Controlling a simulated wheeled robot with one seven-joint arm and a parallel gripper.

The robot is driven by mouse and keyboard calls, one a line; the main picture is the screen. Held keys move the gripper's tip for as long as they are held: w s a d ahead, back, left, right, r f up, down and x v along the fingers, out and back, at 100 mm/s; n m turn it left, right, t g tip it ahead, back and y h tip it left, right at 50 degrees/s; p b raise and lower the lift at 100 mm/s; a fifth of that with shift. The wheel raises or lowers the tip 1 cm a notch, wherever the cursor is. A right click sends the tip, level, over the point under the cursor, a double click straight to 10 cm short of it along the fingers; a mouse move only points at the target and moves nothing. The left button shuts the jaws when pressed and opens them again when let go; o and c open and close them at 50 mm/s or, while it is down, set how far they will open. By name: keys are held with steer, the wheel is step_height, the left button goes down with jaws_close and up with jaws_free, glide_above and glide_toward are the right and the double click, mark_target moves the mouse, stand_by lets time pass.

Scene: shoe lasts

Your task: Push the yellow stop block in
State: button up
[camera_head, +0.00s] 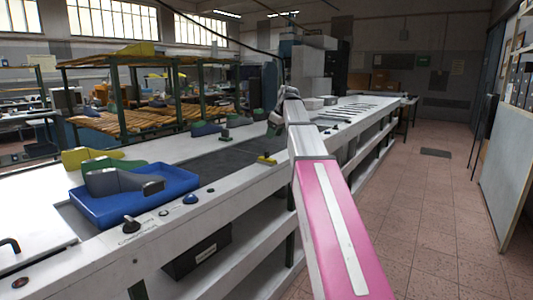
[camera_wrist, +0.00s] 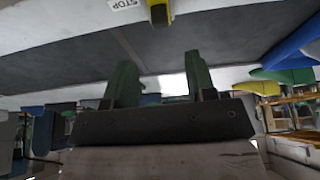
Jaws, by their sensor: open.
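The yellow stop block (camera_head: 266,159) sits at the near edge of the dark belt (camera_head: 232,154) on the long white bench. In the wrist view, the yellow block (camera_wrist: 159,13) is at the top edge, partly cut off, beside a white STOP label (camera_wrist: 127,4). My gripper (camera_wrist: 160,61) shows two green fingers spread apart with nothing between them. It is apart from the block. In the head view my gripper (camera_head: 274,119) is small, above the bench and beyond the block, partly hidden by my arm.
A blue tray (camera_head: 180,188) holds grey and green shoe lasts, with a yellow one (camera_head: 88,157) behind it. A black knob (camera_head: 131,224) and a blue button (camera_head: 190,199) are on the bench's near edge. More lasts line the belt's far side. The aisle at right is clear.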

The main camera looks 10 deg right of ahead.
mark_target(267, 151)
steer(key=x, duration=1)
steer(key=shift+f, duration=0.25)
steer(key=shift+c, duration=0.3)
